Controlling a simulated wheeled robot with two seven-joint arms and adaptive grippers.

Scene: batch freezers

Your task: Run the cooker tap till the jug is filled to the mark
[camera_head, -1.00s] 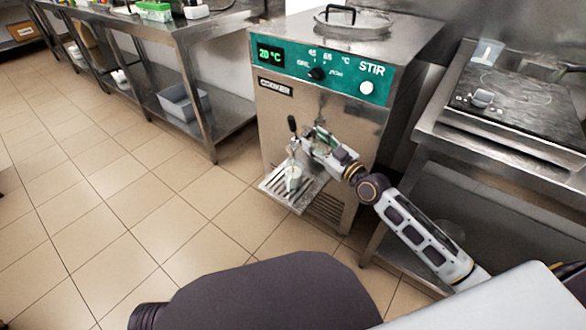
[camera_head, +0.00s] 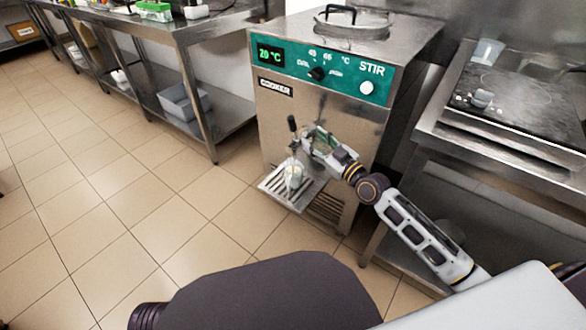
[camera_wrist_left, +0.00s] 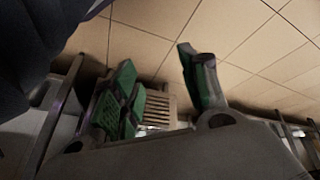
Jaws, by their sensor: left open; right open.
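The cooker (camera_head: 318,125) is a steel cabinet with a green panel reading 20 °C. Its tap (camera_head: 292,125) has a dark, upright lever on the front. A clear jug (camera_head: 294,177) with whitish contents stands on the drip tray (camera_head: 274,188) below the tap. Its mark and exact level are too small to read. My right gripper (camera_head: 308,143) is open beside the tap, just right of the lever; I cannot tell whether it touches. My left gripper (camera_wrist_left: 155,60) is open and empty in the left wrist view, with green pads; it is outside the head view.
A steel counter with a cooktop (camera_head: 510,100) stands to the right of the cooker. A steel bench (camera_head: 205,35) with a grey bin (camera_head: 184,103) on its lower shelf stands to the left. The tiled floor (camera_head: 130,205) in front is clear.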

